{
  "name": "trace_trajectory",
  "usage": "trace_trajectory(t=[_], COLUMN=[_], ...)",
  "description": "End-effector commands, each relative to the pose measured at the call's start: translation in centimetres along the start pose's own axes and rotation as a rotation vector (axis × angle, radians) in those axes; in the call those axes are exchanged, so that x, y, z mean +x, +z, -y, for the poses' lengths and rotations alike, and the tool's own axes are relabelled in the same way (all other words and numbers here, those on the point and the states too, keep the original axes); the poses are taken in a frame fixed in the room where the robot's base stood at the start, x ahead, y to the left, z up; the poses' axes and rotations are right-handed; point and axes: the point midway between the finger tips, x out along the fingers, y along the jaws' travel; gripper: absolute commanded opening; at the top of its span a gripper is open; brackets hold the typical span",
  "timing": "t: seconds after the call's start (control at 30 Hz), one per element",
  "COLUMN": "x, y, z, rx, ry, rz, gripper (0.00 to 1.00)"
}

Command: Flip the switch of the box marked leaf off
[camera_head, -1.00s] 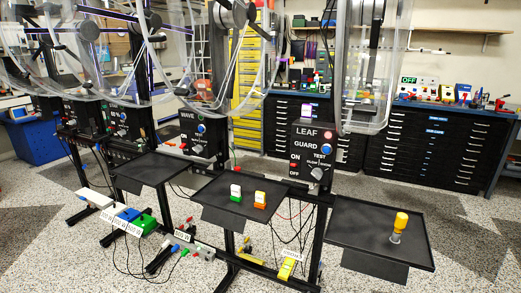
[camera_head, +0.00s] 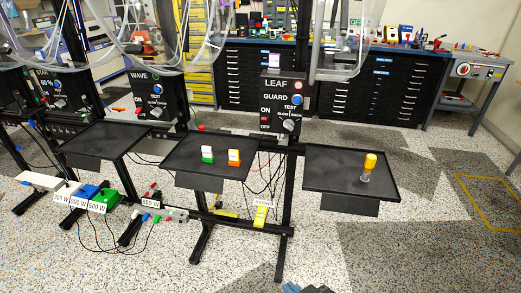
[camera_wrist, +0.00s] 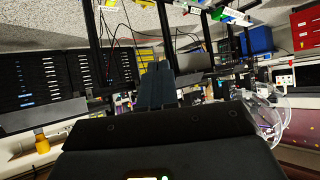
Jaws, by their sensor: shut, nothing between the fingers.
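The black box marked LEAF (camera_head: 279,112) stands on a post near the middle of the head view. A small red switch (camera_head: 264,120) sits at its lower left, between the words ON and OFF; it is too small to tell which way it points. A blue button and a grey knob are on the box's right side. My gripper (camera_wrist: 158,72) shows in the wrist view with its dark fingers together and empty. Bluish-grey parts, probably the gripper, peek in at the bottom edge of the head view, well in front of the box.
Black trays (camera_head: 333,178) and (camera_head: 190,172) flank the post; the right one holds a yellow-topped item (camera_head: 369,166), the left one two small rocker switches. A box marked WAVE (camera_head: 146,101) stands left.

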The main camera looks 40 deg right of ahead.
Motion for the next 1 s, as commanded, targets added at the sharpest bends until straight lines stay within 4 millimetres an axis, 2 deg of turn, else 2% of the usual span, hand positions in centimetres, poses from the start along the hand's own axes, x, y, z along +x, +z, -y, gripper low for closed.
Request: trace_trajectory(t=[0.03, 0.2, 0.5, 0.8, 1.0], x=[1.4, 5.8, 12.2, 16.7, 18.4], y=[-1.0, -3.4, -9.3, -17.3, -23.5], z=[-0.2, -1.0, -2.8, -5.0, -6.6], rx=[0.009, 0.044, 0.116, 0.2, 0.263], ry=[0.012, 0.054, 0.135, 0.22, 0.279], rz=[0.009, 0.065, 0.161, 0.254, 0.313], gripper=[0.0, 0.0, 0.0, 0.0, 0.0])
